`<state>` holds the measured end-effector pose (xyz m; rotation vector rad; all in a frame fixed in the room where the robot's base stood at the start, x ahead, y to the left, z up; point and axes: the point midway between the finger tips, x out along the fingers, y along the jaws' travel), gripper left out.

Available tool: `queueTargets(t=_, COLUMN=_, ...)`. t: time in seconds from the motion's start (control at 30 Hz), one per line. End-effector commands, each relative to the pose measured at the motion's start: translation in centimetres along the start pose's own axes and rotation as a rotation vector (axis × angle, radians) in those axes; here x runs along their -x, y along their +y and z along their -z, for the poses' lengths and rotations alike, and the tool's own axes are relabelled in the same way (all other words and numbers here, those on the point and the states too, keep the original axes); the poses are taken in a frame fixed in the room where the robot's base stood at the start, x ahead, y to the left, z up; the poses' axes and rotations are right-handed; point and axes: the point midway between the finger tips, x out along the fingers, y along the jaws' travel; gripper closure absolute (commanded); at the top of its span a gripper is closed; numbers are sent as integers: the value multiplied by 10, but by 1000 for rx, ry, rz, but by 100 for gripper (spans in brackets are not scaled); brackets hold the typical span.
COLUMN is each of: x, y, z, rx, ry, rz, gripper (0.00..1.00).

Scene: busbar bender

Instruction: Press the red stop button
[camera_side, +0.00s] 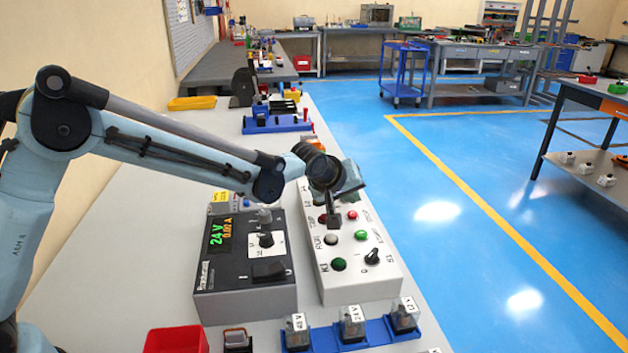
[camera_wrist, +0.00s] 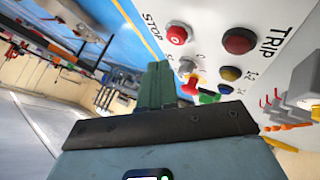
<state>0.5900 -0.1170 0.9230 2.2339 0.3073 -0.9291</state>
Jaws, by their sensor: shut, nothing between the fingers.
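The red stop button (camera_wrist: 177,34), with a pale mark on its cap, sits beside the word STOP in the wrist view. In the side view the likely stop button (camera_side: 352,214) is on the right of the light grey control box (camera_side: 338,289). My gripper (camera_side: 334,224) is shut and empty, pointing down over the box, just left of that button in the picture. In the wrist view its fingers (camera_wrist: 157,72) are together, and the stop button shows up and right of them. I cannot tell the tip's height above the panel.
A dark red TRIP lamp (camera_wrist: 239,41) neighbours the stop button. A green button (camera_side: 361,235), a white one (camera_side: 331,239) and a black selector (camera_side: 372,256) share the panel. A power supply (camera_side: 245,270) stands left; blue-based relays (camera_side: 352,323) sit in front.

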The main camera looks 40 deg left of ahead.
Motion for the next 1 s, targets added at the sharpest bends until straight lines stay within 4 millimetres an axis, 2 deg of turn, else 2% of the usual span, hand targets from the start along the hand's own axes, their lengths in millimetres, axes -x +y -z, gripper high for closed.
queueTargets(t=0.4, x=26, y=18, z=18, rx=0, ry=0, rz=0, gripper=100)
queueTargets(t=1.0, x=28, y=20, z=20, rx=0, ry=0, rz=0, gripper=100)
